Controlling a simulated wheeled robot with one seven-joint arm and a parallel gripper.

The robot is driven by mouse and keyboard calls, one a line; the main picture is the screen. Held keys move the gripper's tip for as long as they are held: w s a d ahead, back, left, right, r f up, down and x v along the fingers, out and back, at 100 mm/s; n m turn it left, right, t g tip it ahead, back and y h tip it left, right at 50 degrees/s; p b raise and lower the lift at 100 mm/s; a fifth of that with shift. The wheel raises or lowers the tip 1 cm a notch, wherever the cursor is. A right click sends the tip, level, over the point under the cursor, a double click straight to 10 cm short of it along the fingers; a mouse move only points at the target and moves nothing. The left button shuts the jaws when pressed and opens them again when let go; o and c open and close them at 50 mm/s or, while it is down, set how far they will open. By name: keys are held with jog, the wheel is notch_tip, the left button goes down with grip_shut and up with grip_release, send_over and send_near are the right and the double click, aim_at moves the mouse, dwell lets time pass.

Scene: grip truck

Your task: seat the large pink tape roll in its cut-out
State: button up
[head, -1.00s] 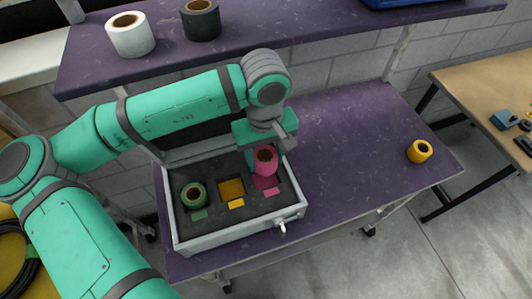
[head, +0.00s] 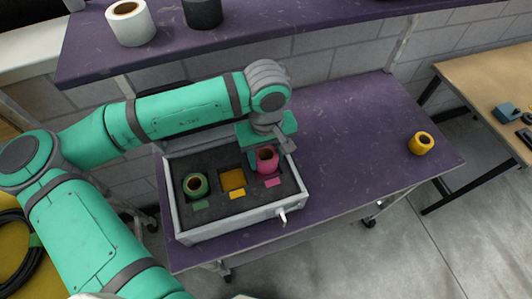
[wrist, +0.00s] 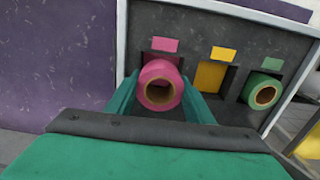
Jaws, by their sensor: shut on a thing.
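The large pink tape roll (head: 267,160) is upright at the right-hand pink cut-out of the dark foam in the grey drawer (head: 240,223). My gripper (head: 267,152) is shut on it from above, with one finger on each side in the wrist view (wrist: 160,100). There the pink roll (wrist: 160,70) shows its brown core, and a strip of pink cut-out shows behind it. How deep the roll sits is hidden. A pink label (head: 272,183) lies beside that cut-out.
A green roll (head: 195,185) sits in the left cut-out. The middle yellow cut-out (head: 232,180) is empty. A yellow roll (head: 421,143) stands on the purple bench (head: 350,140) at the right. White (head: 130,23) and black (head: 203,12) rolls stand on the shelf behind.

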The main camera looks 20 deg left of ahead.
jog(key=shift+s+f, duration=0.15)
jog(key=shift+f, duration=1)
jog(key=o, duration=1.2)
jog(key=shift+d, duration=0.1)
jog(key=shift+a+r, duration=0.2)
jog(key=r, duration=1.1)
jog(key=shift+d+r, duration=0.2)
